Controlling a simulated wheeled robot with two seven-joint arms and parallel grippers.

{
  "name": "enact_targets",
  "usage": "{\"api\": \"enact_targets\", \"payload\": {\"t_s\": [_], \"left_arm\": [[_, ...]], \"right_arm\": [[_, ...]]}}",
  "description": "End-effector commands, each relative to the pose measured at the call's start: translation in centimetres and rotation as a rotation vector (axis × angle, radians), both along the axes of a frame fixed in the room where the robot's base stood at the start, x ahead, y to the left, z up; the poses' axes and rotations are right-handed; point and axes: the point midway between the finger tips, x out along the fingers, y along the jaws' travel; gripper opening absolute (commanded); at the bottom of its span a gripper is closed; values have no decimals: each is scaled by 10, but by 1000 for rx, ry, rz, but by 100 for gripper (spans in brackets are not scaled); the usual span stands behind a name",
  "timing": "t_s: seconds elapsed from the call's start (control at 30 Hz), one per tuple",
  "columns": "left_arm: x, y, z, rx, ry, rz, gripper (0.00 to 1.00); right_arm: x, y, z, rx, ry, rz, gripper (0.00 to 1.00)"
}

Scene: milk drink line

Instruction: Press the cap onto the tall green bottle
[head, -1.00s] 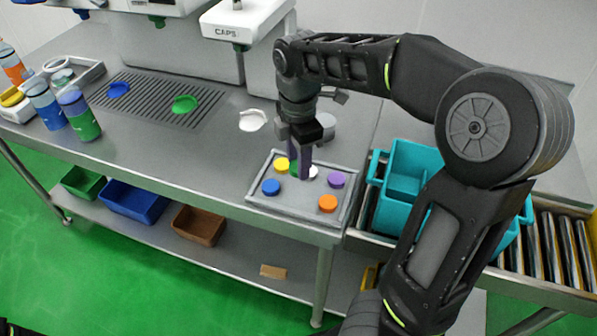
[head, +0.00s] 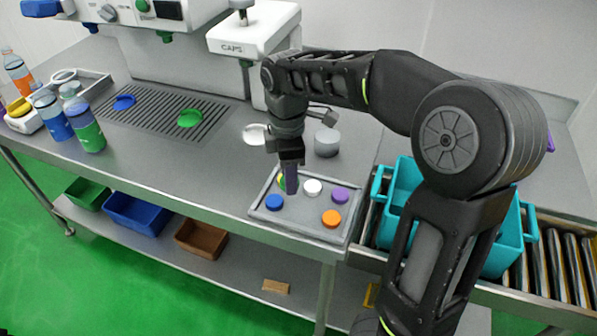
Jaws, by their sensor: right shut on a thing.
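The green bottle (head: 89,135) stands upright on the counter at the left, beside a blue bottle (head: 55,122). The cap tray (head: 323,233) lies at the counter's front edge. My right gripper (head: 290,189) points down into it and is shut at the back-left caps. What it grips is mostly hidden behind its fingers; a small sliver of green and yellow shows beside them, and the place is that of the green cap. White (head: 313,187), purple (head: 340,195), blue (head: 274,202) and orange (head: 332,218) caps sit in the tray. My left gripper is out of view.
A cap machine (head: 253,30) stands behind the tray. A slatted grate with a blue disc (head: 124,103) and a green disc (head: 190,118) lies between bottles and tray. A grey cylinder (head: 327,142) stands behind the tray. A teal crate (head: 399,185) is on the roller conveyor at the right.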

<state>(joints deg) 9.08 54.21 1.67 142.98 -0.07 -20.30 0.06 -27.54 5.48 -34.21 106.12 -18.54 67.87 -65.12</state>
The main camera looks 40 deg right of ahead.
Motion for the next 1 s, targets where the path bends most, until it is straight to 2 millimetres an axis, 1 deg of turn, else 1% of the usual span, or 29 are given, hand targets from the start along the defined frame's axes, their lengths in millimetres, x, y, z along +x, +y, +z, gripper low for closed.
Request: {"api": "enact_targets", "payload": {"t_s": [0.17, 0.3, 0.4, 0.5, 0.63, 0.87, 0.9, 1.0], "left_arm": [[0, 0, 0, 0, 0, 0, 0], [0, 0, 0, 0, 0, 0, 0], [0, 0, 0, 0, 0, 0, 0], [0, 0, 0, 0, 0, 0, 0], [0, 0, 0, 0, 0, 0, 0], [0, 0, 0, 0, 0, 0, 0], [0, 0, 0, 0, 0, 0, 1], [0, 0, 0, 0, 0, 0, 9]], "right_arm": [[32, 35, -22, -7, 1, -372, 0], [56, 66, -43, -5, -2, -704, 0], [69, 85, -58, -1, -2, -902, 0], [76, 98, -68, 3, -2, -1041, 0], [81, 107, -75, 6, 0, -1129, 0], [81, 108, -75, 7, -1, -1144, 0], [81, 107, -75, 7, -1, -1144, 0], [81, 107, -75, 8, 0, -1143, 0]]}}
